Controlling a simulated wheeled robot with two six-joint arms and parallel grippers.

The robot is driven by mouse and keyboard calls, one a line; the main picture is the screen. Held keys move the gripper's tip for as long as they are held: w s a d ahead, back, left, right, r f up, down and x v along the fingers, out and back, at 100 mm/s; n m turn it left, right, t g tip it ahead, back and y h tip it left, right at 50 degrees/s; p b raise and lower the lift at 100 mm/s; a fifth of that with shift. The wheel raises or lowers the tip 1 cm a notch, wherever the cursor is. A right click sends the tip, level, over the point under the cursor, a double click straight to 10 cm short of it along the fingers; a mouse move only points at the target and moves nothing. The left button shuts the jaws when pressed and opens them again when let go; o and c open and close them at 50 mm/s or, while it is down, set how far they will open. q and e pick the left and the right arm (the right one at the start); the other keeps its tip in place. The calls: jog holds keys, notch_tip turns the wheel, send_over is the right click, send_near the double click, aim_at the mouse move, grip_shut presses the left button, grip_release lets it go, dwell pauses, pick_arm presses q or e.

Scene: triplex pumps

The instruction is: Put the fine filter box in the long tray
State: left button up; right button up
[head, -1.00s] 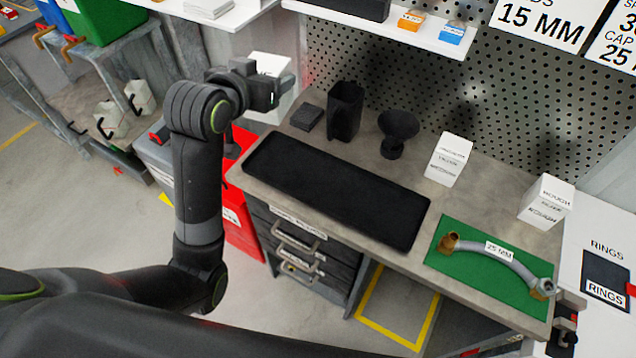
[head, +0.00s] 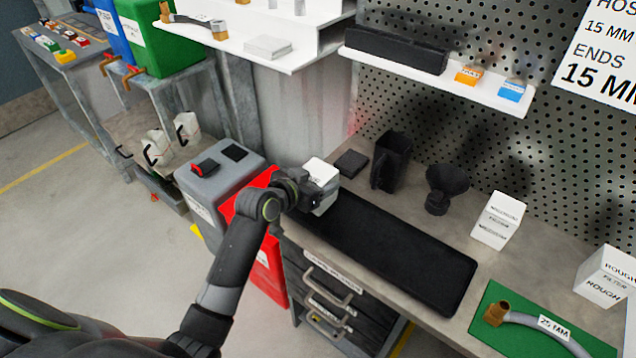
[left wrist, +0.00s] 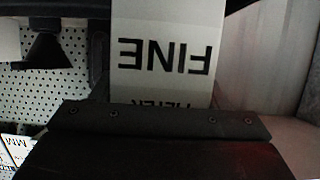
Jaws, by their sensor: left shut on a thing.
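The fine filter box is a white box (head: 320,172) in the head view, held at the end of my left arm. In the left wrist view its label reads FINE upside down on the box face (left wrist: 165,55). My left gripper (head: 312,192) is shut on it, over the left end of the long tray. The long black tray (head: 400,248) lies on the bench and no object shows in its visible part. Whether the box touches the tray cannot be told. My right gripper is not in view.
Behind the tray stand a black jug (head: 391,162) and a black funnel (head: 444,188). White boxes, one medium (head: 498,220) and one marked ROUGH (head: 608,277), stand to the right. A green mat (head: 490,305) carries a hose. A shelf (head: 430,78) overhangs the back.

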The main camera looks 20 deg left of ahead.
pick_arm(q)
jog(key=shift+f, duration=0.55)
jog(key=o, duration=1.2)
jog(key=shift+f, duration=0.1)
jog(key=shift+c, duration=0.2)
jog(key=shift+r, duration=0.25)
jog(key=shift+s+a, duration=0.1)
jog(key=shift+s, duration=0.2)
jog(key=v, duration=1.1)
jog(key=shift+s+b, duration=0.2)
jog(key=shift+b, duration=0.1)
